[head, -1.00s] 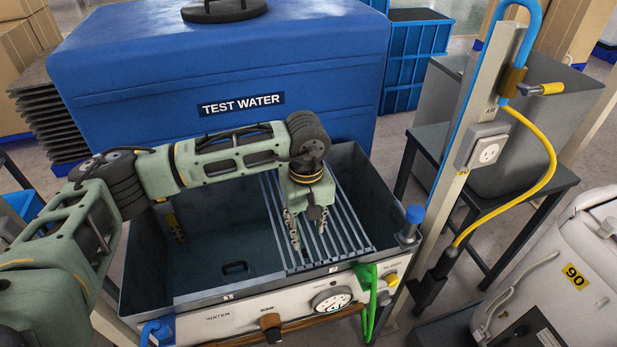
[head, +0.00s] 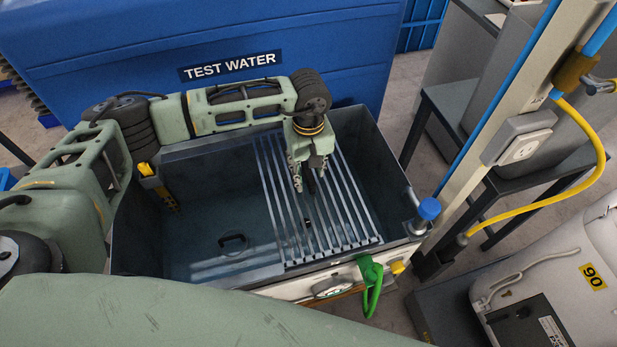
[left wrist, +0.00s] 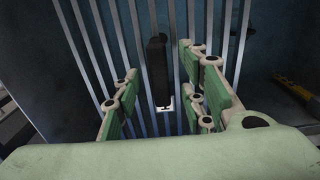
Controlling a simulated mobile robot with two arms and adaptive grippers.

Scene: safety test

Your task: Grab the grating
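The grating (head: 345,215) is a set of pale metal bars across the right part of an open dark tank (head: 190,215). Its bars fill the middle of the left wrist view (left wrist: 140,45). My left gripper (head: 309,180) points down over the grating, its fingers apart. In the left wrist view the fingers (left wrist: 160,85) stand on either side of a black upright piece (left wrist: 158,70) with a white end. I cannot tell whether this piece belongs to the grating. No finger is clearly closed on a bar. My right gripper is not in view.
The tank walls surround the grating. A yellow-handled tool (head: 155,182) hangs at the tank's left. A blue TEST WATER container (head: 130,50) stands behind. A post with an outlet (head: 520,145) and yellow cable (head: 590,180) stands right. A green handle (head: 371,275) is at the front.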

